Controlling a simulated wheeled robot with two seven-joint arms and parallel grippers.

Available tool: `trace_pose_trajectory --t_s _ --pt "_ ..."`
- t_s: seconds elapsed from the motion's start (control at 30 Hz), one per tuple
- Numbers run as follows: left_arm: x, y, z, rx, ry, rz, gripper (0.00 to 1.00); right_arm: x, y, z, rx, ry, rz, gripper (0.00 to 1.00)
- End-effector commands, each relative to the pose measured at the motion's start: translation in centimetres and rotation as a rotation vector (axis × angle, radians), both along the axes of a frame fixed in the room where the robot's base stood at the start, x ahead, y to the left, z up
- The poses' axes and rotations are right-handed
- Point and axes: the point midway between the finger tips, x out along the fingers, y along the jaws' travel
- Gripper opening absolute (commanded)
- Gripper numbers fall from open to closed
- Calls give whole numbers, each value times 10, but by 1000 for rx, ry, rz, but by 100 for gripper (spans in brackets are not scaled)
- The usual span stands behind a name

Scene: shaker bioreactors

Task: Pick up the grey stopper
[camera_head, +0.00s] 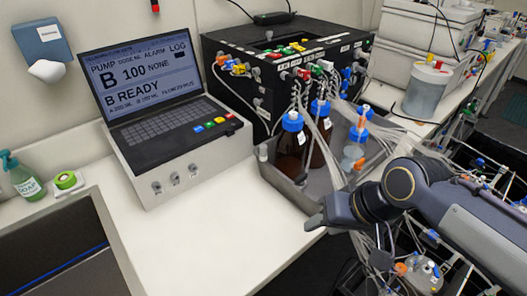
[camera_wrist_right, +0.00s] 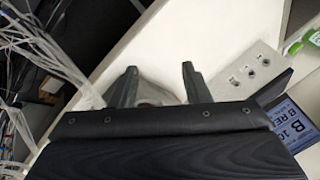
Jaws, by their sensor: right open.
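My right gripper (camera_head: 316,217) is over the front edge of the white bench, in front of the grey tray. In the right wrist view its two fingers (camera_wrist_right: 159,70) stand apart. A pale, partly hidden shape with a reddish spot (camera_wrist_right: 152,94) shows between the finger bases; I cannot tell what it is or whether it is touched. A small grey piece (camera_head: 263,152) stands at the left end of the tray, apart from the gripper; it may be the grey stopper, but it is too small to be sure. My left gripper is not in view.
The grey tray (camera_head: 284,185) holds brown bottles (camera_head: 290,150) with blue caps and many tubes. A pump console (camera_head: 175,150) stands to the left, a black box (camera_head: 255,90) behind. Tubing and my right arm crowd the right side. The bench front (camera_head: 225,225) is clear.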

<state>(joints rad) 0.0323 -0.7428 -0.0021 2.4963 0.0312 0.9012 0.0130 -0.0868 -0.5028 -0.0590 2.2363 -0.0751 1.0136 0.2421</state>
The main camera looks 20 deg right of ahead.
Motion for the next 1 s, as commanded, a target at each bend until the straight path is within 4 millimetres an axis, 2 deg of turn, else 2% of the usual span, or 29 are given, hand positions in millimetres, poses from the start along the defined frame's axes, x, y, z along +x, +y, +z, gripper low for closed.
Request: trace_pose_trajectory --t_s 0.03,0.13,0.27,0.4,0.5,0.6,0.7,0.8,1.0 --pt "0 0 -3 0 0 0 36 25 -4 9 -8 46 -25 43" --pt "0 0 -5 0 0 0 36 73 -11 27 -44 133 -120 43" --pt "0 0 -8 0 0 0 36 138 -7 42 -130 215 -275 43" --pt "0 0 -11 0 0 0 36 201 15 54 -244 234 -460 43" --pt "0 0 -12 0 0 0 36 233 35 62 -309 213 -579 43" --pt "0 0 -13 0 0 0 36 252 52 67 -352 182 -664 43" --pt "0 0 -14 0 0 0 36 261 61 69 -372 162 -714 43" --pt "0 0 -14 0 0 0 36 265 62 66 -377 155 -731 43" --pt "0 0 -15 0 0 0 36 269 55 44 -376 157 -731 43"
